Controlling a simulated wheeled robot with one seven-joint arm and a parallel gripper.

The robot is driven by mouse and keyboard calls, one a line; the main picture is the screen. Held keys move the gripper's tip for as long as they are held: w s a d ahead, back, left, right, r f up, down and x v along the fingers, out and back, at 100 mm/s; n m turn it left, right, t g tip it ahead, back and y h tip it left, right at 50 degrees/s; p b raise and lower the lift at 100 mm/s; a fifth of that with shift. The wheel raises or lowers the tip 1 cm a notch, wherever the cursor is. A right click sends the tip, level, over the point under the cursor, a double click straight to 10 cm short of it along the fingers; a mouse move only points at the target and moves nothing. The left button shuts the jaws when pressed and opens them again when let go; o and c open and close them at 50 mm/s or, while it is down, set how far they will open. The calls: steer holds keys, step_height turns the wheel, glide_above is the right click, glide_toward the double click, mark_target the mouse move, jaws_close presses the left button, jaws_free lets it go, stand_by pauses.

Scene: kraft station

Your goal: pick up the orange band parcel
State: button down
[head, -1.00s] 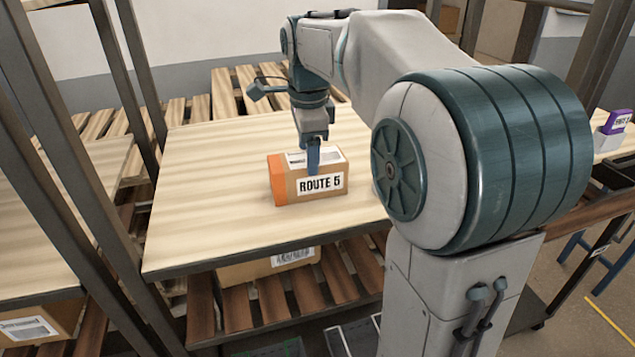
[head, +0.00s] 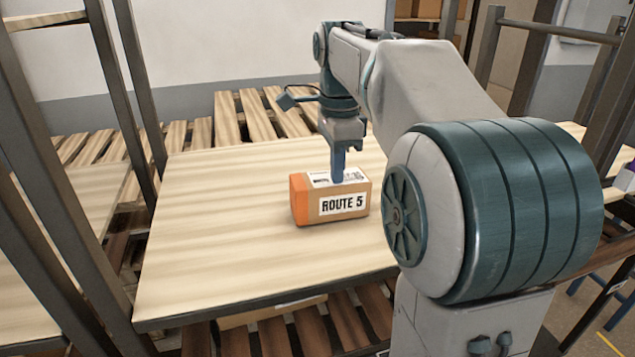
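The orange band parcel (head: 343,204) is a brown box with an orange left end and a "ROUTE 5" label on its front. It is upright over the light wooden tabletop (head: 220,250), and I cannot see a clear gap beneath it. My gripper (head: 339,176) points down onto the parcel from above. One blue finger shows, its tip overlapping the parcel's top near the white top label. The other finger is hidden, so I cannot tell whether the gripper is open or shut, or whether it touches the parcel.
The tabletop around the parcel is clear, most widely to its left. Dark metal posts (head: 122,90) stand at the left, with more at the right. Slatted pallets (head: 250,115) lie behind and below the table. Another box (head: 270,312) sits under the front edge.

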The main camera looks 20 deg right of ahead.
steer(key=d+r, duration=0.1)
steer(key=d, duration=0.1)
steer(key=w+d+r, duration=0.1)
steer(key=d+r, duration=0.1)
steer(key=w+d+r, duration=0.1)
steer(key=d, duration=0.1)
steer(key=shift+w+r+p, duration=0.1)
steer(key=shift+r+p, duration=0.15)
steer(key=shift+p, duration=0.1)
steer(key=shift+c, duration=2.2)
jaws_free()
